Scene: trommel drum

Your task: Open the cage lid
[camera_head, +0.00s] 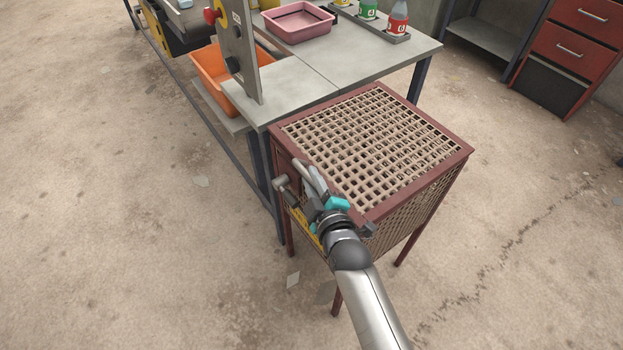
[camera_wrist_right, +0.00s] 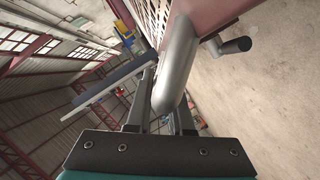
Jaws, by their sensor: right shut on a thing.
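The cage (camera_head: 425,205) has a dark red frame and tan mesh sides, and it stands on legs. Its mesh lid (camera_head: 375,140) lies flat and closed on top. My right gripper (camera_head: 309,180) is at the cage's near left side and shut on a grey bar handle. In the right wrist view the handle (camera_wrist_right: 178,62) is a thick bent grey bar between the two fingers (camera_wrist_right: 162,100). A short grey knob (camera_head: 281,183) sticks out just left of the gripper; it also shows in the wrist view (camera_wrist_right: 235,46). My left gripper is not in view.
A grey table (camera_head: 345,62) adjoins the cage at the back, with a pink tray (camera_head: 298,24) and several labelled bottles (camera_head: 398,18). An upright metal panel (camera_head: 240,50) and an orange bin (camera_head: 207,72) stand at its left. The floor right of the cage is clear.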

